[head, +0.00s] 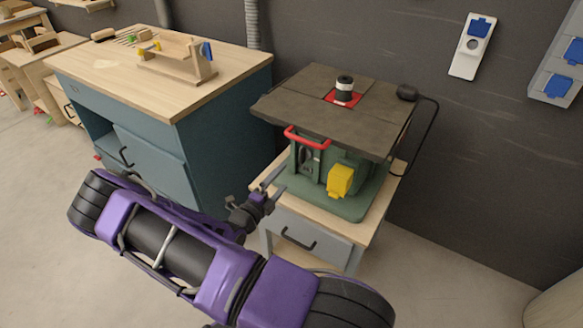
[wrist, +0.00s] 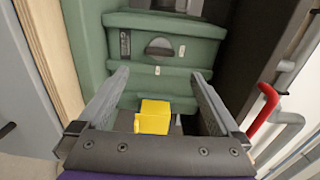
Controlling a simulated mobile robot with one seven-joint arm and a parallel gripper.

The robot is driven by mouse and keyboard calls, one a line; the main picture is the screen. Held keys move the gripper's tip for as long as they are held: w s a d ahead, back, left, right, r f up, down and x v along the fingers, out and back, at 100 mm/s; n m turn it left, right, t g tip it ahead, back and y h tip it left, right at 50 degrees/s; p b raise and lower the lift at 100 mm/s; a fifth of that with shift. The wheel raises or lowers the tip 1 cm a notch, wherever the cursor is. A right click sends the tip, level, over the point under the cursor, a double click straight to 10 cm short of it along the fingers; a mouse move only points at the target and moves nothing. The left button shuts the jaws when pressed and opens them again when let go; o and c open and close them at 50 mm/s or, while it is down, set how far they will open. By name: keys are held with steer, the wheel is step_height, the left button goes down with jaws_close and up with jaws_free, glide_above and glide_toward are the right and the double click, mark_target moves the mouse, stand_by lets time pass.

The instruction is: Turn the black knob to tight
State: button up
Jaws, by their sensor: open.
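A green machine (head: 345,200) with a dark flat top stands on a small wooden cabinet. A dark rounded part (head: 307,160), which looks like the black knob, sits on its side behind the red handle (head: 308,138). In the wrist view the dark half-round knob (wrist: 160,47) shows on the green face beyond my fingers, with small pale marks beside it. Its tight mark is too small to read. My gripper (head: 277,183) is open and empty at the machine's left side. In the wrist view my gripper's fingertips (wrist: 160,75) are spread, apart from the knob.
A yellow box (head: 340,181) juts from the machine's front; it shows between my fingers in the wrist view (wrist: 153,117). The red handle also shows at right there (wrist: 263,105). A blue workbench (head: 225,125) stands to the left.

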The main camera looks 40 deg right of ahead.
steer(key=v, duration=0.6)
stand_by(0.3)
